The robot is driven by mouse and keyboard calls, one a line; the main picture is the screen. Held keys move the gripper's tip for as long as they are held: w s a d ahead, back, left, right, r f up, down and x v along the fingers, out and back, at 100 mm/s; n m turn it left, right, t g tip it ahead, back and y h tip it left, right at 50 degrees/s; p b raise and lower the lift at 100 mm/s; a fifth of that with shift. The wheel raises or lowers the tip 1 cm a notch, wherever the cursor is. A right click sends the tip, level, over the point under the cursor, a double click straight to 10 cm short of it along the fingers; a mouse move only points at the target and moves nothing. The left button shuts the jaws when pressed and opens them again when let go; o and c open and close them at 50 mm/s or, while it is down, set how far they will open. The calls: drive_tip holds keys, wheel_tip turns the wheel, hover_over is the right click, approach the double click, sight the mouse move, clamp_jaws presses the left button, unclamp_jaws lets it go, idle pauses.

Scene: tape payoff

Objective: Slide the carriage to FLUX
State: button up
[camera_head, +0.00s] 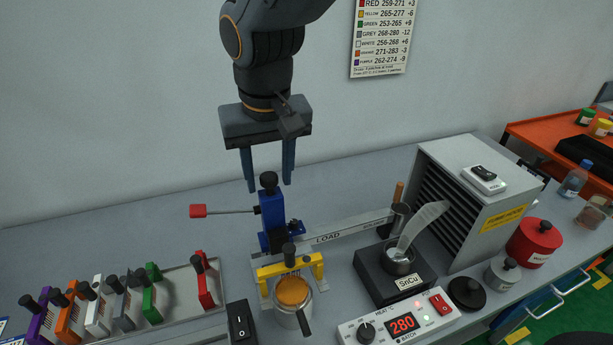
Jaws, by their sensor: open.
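The blue carriage (272,222) stands on a grey rail (340,232) in the middle of the bench. The word LOAD shows on the rail just right of the carriage. Further right the rail carries smaller lettering that I cannot read.
A yellow bracket (290,266) with an orange-topped cup (292,292) stands in front of the carriage. A SnCu pot (398,262) and a fume hood (480,190) stand right. Coloured holders (150,295) line a tray at left. A heater control (400,322) sits at the front.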

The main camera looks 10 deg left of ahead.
drive_tip(key=shift+r+p, duration=2.35)
drive_tip(key=shift+r, duration=0.5)
drive_tip(key=shift+f, duration=0.1)
